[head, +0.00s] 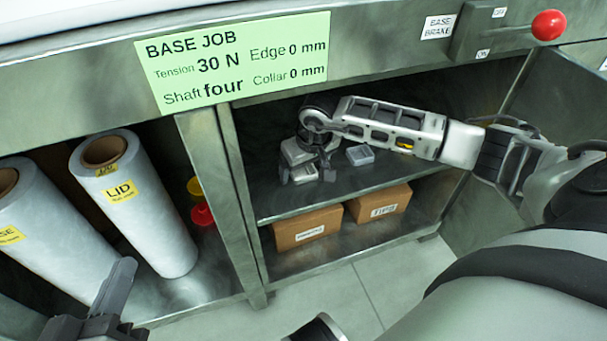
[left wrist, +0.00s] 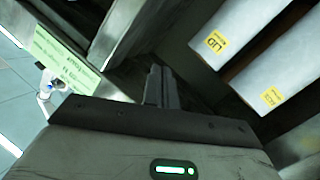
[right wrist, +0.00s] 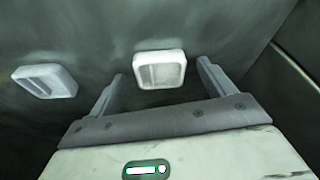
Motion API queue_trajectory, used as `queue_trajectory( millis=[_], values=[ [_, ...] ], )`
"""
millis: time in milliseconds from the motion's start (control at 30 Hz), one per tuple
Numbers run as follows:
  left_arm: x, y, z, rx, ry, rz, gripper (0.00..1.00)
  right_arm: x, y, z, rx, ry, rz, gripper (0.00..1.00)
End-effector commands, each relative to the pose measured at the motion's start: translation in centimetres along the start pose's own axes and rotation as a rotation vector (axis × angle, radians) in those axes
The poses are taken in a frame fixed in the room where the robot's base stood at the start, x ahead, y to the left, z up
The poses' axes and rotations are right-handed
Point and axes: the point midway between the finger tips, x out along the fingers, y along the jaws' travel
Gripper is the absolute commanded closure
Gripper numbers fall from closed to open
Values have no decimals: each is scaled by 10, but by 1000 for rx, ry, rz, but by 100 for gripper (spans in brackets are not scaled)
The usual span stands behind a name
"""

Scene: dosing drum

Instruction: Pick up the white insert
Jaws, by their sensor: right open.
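A white insert (right wrist: 160,70), a shallow square tray shape, lies on the dark shelf in the right wrist view, just beyond and between my right fingertips. My right gripper (right wrist: 160,80) is open and holds nothing. In the head view my right gripper (head: 306,176) points down at the shelf and partly hides the pale insert (head: 297,152). A second, greyer insert (right wrist: 45,82) lies to the left in the right wrist view; a grey one (head: 360,155) also shows right of the gripper in the head view. My left gripper (left wrist: 162,88) has its fingers together, with nothing between them.
Two brown boxes (head: 307,228) (head: 379,204) stand under the shelf (head: 335,194). White rolls (head: 135,205) marked LID and BASE stand in the left bay, beyond a metal post (head: 215,190). A green job card (head: 235,60) and a red knob (head: 548,25) are above.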

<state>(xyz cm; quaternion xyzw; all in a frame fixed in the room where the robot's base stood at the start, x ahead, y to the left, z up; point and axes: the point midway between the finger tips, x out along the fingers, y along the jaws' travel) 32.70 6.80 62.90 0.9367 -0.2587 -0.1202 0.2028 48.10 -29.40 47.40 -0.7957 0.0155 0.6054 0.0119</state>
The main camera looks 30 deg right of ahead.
Motion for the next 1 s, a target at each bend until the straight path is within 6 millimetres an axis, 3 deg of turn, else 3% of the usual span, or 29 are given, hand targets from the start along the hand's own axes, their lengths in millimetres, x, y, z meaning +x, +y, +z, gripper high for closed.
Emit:
queue_trajectory(
  millis=[100,300,667,867,1000],
  values=[
    [1,1,-4,4,10,3,100,-1,0,0,0,1,0,18],
    [1,1,-4,5,9,2,100,-1,0,0,0,1,0,68],
    [1,0,-2,3,2,0,100,-2,0,0,0,1,0,68],
    [0,1,-4,22,-9,-14,100,-17,0,-6,0,4,1,69],
    [-1,-2,-1,42,-30,-30,100,-23,-1,16,-3,-1,3,69]
  ],
)
